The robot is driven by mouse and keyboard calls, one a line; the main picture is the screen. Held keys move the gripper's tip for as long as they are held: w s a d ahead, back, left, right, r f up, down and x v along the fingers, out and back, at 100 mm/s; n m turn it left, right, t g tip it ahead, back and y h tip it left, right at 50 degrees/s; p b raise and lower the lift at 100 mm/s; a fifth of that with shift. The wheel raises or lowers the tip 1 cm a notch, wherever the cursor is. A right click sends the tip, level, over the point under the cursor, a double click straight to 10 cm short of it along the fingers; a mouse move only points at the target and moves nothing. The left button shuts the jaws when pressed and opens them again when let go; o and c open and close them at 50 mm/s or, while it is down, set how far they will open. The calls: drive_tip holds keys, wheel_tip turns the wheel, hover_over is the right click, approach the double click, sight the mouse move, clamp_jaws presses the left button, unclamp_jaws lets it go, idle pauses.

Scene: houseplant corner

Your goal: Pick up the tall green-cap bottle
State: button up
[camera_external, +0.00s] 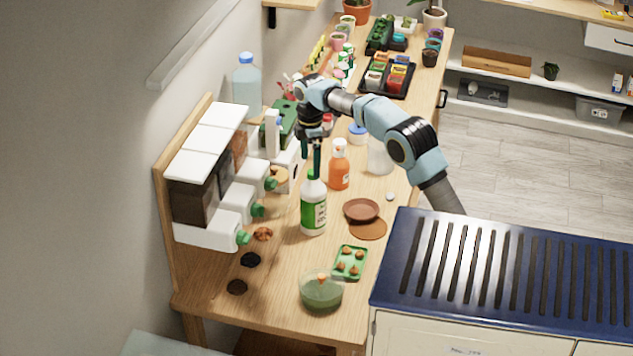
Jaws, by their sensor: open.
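The tall bottle (313,219) is white with a green label. It stands upright on the wooden table, and its green cap is at the top, partly hidden by my fingers. My gripper (316,172) points down from above with its dark fingers right at the cap. It is open. I cannot tell from this view whether the fingers are around the cap, touching it or just behind it.
An orange bottle (339,168) stands close behind on the right. A brown saucer (361,210), a green tray (350,262) and a green bowl (321,292) are at the front. White dispensers (206,228) line the left. A large blue bottle (247,83) stands behind them.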

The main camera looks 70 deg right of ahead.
sight(313, 184)
drive_tip(key=shift+d+r, duration=0.3)
drive_tip(key=shift+d, duration=0.5)
wheel_tip(313, 184, down, 5)
drive_tip(key=shift+f+p, duration=0.1)
drive_tip(key=shift+p, duration=0.35)
drive_tip(key=shift+s+d+f+p, duration=0.15)
drive_tip(key=shift+f+p, duration=1)
drive_tip(key=shift+f, duration=1.55)
drive_tip(key=shift+c, duration=0.4)
drive_tip(key=shift+r, duration=0.1)
clamp_jaws()
